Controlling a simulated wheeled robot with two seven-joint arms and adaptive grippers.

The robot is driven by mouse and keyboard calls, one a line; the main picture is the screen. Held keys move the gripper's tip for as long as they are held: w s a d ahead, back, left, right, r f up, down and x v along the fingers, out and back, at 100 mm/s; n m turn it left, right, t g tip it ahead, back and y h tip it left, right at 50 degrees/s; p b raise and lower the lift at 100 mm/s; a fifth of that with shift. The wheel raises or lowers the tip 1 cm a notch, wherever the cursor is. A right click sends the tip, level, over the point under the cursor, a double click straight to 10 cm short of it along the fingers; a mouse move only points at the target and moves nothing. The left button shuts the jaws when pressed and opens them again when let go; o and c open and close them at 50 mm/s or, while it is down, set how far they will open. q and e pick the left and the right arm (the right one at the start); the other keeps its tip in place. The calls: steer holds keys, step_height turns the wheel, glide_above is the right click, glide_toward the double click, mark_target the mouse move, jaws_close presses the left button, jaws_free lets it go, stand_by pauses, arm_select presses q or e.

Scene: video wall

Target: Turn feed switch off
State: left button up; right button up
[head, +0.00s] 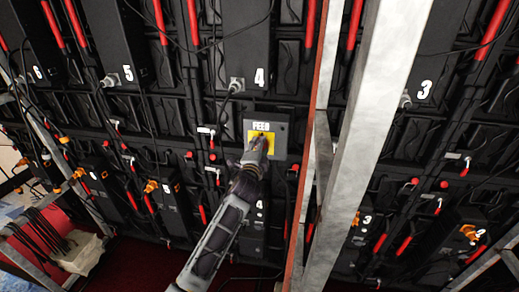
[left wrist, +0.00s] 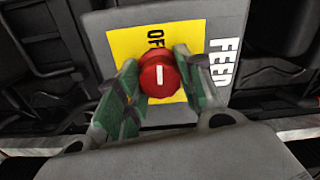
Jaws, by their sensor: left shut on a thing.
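The feed switch is a grey box (head: 282,135) marked FEED with a yellow plate (head: 249,136), on the black panel wall. In the left wrist view, its round red knob (left wrist: 158,76) stands on the yellow plate (left wrist: 125,45), near the printed word OFF. The white line on the knob runs up and down there, in line with the OFF word. My left gripper (head: 258,143) reaches the switch from below and covers the knob in the head view. Its green fingers (left wrist: 160,88) are shut on the knob from both sides. My right gripper is not in view.
A pale metal post (head: 350,140) stands right of the switch, in front of the wall. Loose black cables and red handles (head: 308,22) cover the panels. A white bag-like thing (head: 80,250) lies at the lower left.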

arm_select(q)
steer(key=shift+f+n, duration=0.1)
steer(key=shift+n, duration=0.5)
steer(key=o, duration=1)
steer(key=shift+s, duration=0.1)
steer(key=shift+s+a, duration=0.4)
steer(key=shift+s, duration=1.55)
steer(key=shift+s+a, duration=0.4)
steer(key=shift+s, duration=1.5)
steer(key=shift+s+a, duration=0.4)
steer(key=shift+s, duration=1.55)
